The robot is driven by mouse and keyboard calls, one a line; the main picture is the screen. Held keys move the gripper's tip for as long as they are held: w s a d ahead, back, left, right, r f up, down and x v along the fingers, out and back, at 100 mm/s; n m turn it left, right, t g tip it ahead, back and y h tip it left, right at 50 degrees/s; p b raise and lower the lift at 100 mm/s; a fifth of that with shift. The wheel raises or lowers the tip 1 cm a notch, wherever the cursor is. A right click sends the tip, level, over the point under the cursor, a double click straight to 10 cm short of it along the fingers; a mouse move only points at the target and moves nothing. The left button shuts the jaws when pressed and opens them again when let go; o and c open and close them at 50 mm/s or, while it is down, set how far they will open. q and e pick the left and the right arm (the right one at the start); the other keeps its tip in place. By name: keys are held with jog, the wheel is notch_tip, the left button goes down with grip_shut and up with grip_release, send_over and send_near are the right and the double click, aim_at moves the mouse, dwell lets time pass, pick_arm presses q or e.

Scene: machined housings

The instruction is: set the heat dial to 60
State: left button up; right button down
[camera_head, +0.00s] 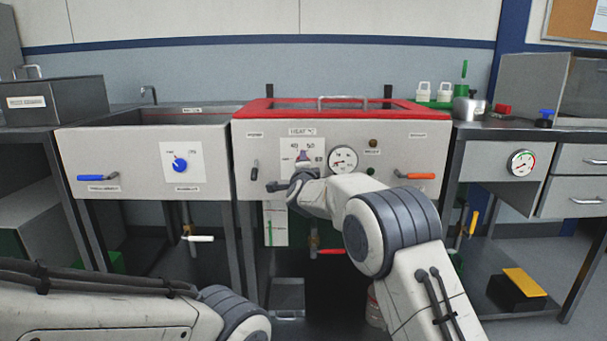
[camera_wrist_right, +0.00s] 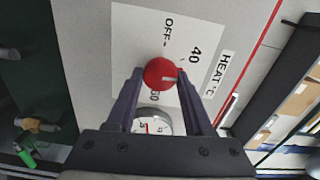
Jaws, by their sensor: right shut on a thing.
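The heat dial (camera_wrist_right: 160,73) is a round red knob with a white mark, on a white scale plate (camera_wrist_right: 130,45) on the front of the red-rimmed unit. In the right wrist view the mark points right, clear of both the 40 above it and the number ending in 0 below the knob. OFF is at the top of the plate. My right gripper (camera_wrist_right: 161,77) is shut on the dial, one finger on each side. In the head view this gripper (camera_head: 303,160) largely covers the dial. My left gripper is out of view; only its arm shows at bottom left.
A gauge (camera_head: 343,159) sits right of the dial. An orange-handled lever (camera_head: 417,176) is further right, and a dark lever (camera_head: 254,170) is left. A sink unit with a blue knob (camera_head: 180,165) stands left. A red-handled valve (camera_head: 331,251) is below.

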jog(key=shift+a+f+m+b, duration=0.1)
jog(key=shift+f+m+b, duration=0.1)
jog(key=shift+m+b, duration=3.65)
jog(key=shift+a+f+m+b, duration=0.15)
jog(key=shift+m+b, duration=1.9)
jog(key=shift+m, duration=3.6)
jog(key=shift+c, duration=1.5)
grip_release()
jog(key=shift+r, duration=0.1)
jog(key=shift+s, duration=0.1)
